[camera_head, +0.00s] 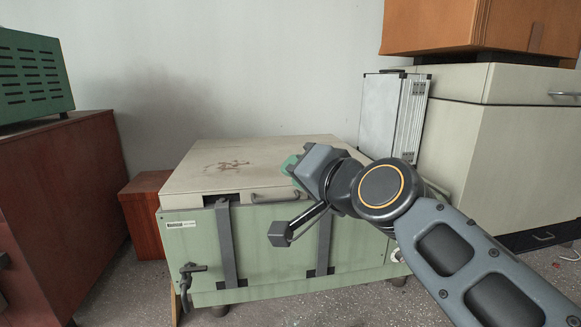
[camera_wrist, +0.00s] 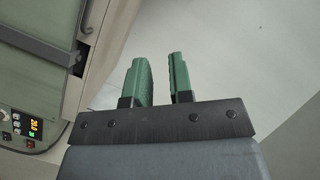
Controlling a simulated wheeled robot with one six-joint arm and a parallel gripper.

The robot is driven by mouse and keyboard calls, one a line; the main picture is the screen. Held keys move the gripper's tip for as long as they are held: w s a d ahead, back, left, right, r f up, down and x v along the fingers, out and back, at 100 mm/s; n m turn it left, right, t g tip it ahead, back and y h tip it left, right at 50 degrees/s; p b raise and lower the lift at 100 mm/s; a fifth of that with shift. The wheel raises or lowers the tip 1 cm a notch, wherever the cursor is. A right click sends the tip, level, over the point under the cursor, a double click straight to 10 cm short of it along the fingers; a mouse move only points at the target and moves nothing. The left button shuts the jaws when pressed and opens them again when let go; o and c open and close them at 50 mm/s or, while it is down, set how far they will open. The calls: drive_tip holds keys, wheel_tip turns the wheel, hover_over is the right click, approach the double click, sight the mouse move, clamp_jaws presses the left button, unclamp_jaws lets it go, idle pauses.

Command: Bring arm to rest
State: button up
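My arm (camera_head: 470,260) reaches in from the lower right of the head view. My gripper (camera_head: 290,164) is in front of the top of the pale green cabinet (camera_head: 270,245), seen over its cream lid (camera_head: 240,165). Only a bit of green finger shows there; the wrist hides the rest. In the wrist view, the two green fingers of my gripper (camera_wrist: 159,62) stand apart with a gap between them. Nothing is between them. I cannot tell whether the fingers touch the lid.
A reddish-brown cabinet (camera_head: 60,200) carries a green vented box (camera_head: 32,75) at the left. A silver case (camera_head: 390,115) and cream cabinet (camera_head: 530,150) stand at the right. The wrist view shows a panel with a lit display (camera_wrist: 34,126). Grey floor (camera_head: 340,305) shows in front.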

drive_tip(key=s+d+f+n+g+h+p, duration=0.1)
drive_tip(key=s+d+f+g+h, duration=0.2)
drive_tip(key=f, duration=0.6)
drive_tip(key=s+d+f+n+g+h+p, duration=0.1)
drive_tip(key=s+d+f+g+h+p, duration=0.1)
drive_tip(key=d+f, duration=0.5)
drive_tip(key=s+d+f+n+g+h+p, duration=0.1)
drive_tip(key=s+d+f+n+g+h, duration=0.1)
drive_tip(key=f, duration=0.9)
drive_tip(key=s+d+g+h, duration=0.1)
drive_tip(key=s+d+g, duration=0.1)
drive_tip(key=d+g, duration=0.1)
drive_tip(key=shift+s+f+h+p, duration=0.2)
drive_tip(key=shift+f+h+p, duration=0.05)
drive_tip(key=shift+h+p, duration=0.15)
drive_tip(key=shift+c, duration=0.4)
